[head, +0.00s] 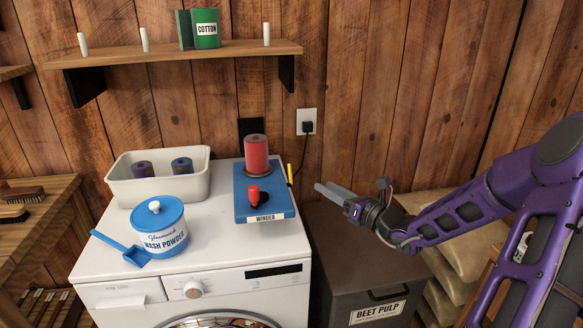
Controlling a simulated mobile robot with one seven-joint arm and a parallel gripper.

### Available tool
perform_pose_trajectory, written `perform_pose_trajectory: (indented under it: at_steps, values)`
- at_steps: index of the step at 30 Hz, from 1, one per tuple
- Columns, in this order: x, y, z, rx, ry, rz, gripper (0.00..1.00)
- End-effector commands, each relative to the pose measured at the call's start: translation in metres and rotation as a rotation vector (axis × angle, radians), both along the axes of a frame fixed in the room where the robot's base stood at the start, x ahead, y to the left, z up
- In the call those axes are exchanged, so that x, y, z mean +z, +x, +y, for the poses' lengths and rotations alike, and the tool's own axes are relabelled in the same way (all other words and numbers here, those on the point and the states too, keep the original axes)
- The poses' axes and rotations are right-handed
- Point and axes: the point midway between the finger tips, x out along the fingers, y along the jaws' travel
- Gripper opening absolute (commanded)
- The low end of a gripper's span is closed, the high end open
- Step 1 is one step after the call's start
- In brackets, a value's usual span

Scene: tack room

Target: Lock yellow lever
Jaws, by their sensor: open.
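A blue winder (264,203) labelled "WINDER" sits on the right part of the white washing machine top. It carries a red roll (256,153) at the back and a red knob (253,192) on a dark base in front. A small yellow lever (290,172) stands up at the winder's right edge, tilted slightly. My gripper (325,190) is right of the winder, over the dark bin. It points left, is open and empty, and is apart from the lever. The lever's lower end is hard to make out.
A blue and white wash powder tub (159,229) and a blue scoop (127,250) stand at front left. A white bin (120,182) holds two rolls behind them. A dark beet pulp box (360,270) is below my gripper. A wall shelf (180,51) hangs above.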

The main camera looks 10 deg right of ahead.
Motion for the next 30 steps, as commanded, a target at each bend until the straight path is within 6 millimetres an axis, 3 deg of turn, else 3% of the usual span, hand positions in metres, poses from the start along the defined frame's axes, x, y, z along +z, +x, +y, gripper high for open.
perform_pose_trajectory:
  at_steps: [18,24,30]
  values:
    - [-0.001,0.112,0.066,0.004,-0.002,-0.001,0.43]
    - [0.0,0.131,0.076,0.002,-0.002,0.0,0.43]
    - [0.0,0.137,0.079,0.002,-0.003,0.0,0.43]
